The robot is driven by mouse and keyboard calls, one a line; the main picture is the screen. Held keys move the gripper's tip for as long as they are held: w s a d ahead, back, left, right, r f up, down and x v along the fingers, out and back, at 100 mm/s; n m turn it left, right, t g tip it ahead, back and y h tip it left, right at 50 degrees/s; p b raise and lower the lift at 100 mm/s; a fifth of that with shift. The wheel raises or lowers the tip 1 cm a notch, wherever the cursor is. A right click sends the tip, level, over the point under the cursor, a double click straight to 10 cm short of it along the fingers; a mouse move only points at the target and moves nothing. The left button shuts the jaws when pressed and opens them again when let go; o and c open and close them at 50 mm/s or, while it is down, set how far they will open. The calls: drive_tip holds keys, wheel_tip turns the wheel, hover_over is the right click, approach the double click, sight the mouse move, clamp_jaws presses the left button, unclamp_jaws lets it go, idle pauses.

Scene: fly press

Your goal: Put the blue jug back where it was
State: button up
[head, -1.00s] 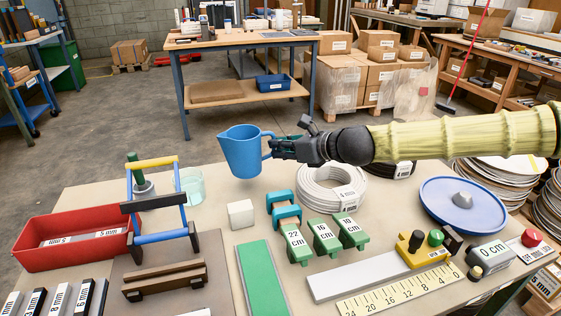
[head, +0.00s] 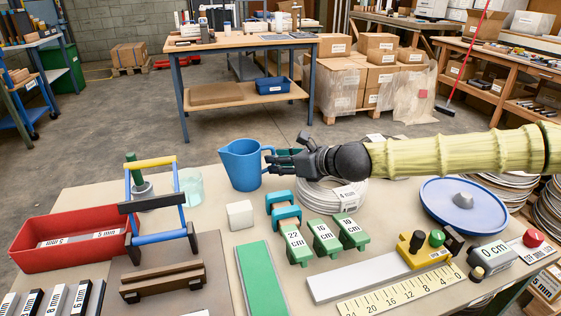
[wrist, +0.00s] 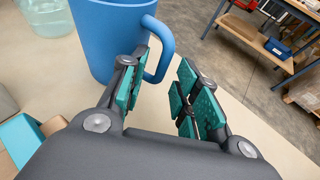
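The blue jug (head: 240,166) stands upright near the back edge of the table, its handle facing right toward my gripper. In the wrist view the jug (wrist: 100,40) fills the upper left, and its handle reaches in front of the gap between the fingers. My gripper (head: 272,162) is just right of the jug. In the wrist view my gripper (wrist: 160,88) has its teal finger pads spread apart with nothing clamped between them. The handle is close to the left finger; I cannot tell whether they touch.
A clear glass beaker (head: 190,184) stands left of the jug. A white cube (head: 240,214), teal dumbbell-like piece (head: 283,208) and green gauge blocks (head: 323,238) lie in front. A coil of pale cable (head: 335,194) sits under my arm. The blue-and-yellow frame (head: 155,200) stands at left.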

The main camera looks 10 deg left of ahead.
drive_tip(key=shift+r, duration=0.1)
drive_tip(key=p+v, duration=0.1)
drive_tip(key=v, duration=0.9)
drive_tip(key=shift+s+d+r+p, duration=0.1)
drive_tip(key=shift+d+p, duration=0.05)
drive_tip(key=shift+p, duration=0.15)
drive_tip(key=shift+v, duration=0.8)
